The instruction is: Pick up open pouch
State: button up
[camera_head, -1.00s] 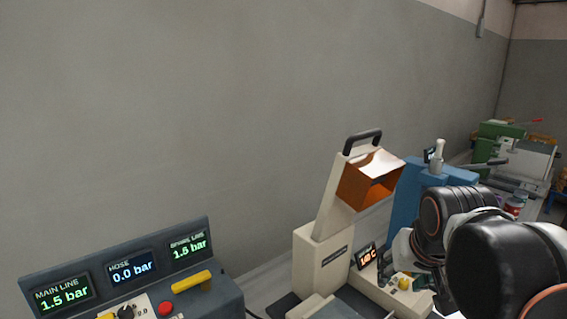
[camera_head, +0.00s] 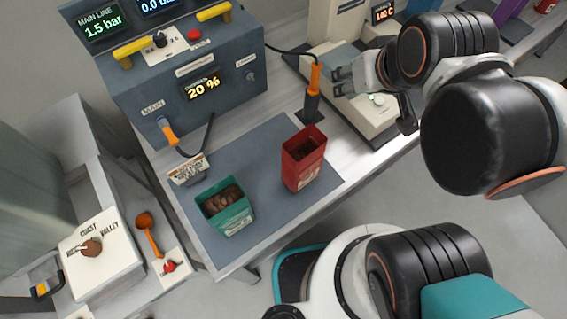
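Two open-topped pouches stand upright on the grey-blue mat (camera_head: 262,150). The red pouch (camera_head: 303,172) is on the right, with a dark inside. The green pouch (camera_head: 234,220) is to its left and nearer, with brown pieces inside. My gripper (camera_head: 338,79) is up and to the right of the red pouch, apart from both pouches, over the cream machine. Its grey fingers point left and look spread, with nothing between them.
A dark control box (camera_head: 190,80) with yellow handles stands behind the mat. An orange-handled tool (camera_head: 314,85) stands upright between it and the cream machine (camera_head: 362,112). A side table at left holds a white box (camera_head: 98,252) and an orange scoop (camera_head: 148,232).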

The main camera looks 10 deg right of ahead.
aim_at(300, 165)
jog(key=k+j+u, duration=0.15)
jog(key=u, duration=0.25)
jog(key=k+j+z, duration=0.1)
jog(key=k, duration=1.45)
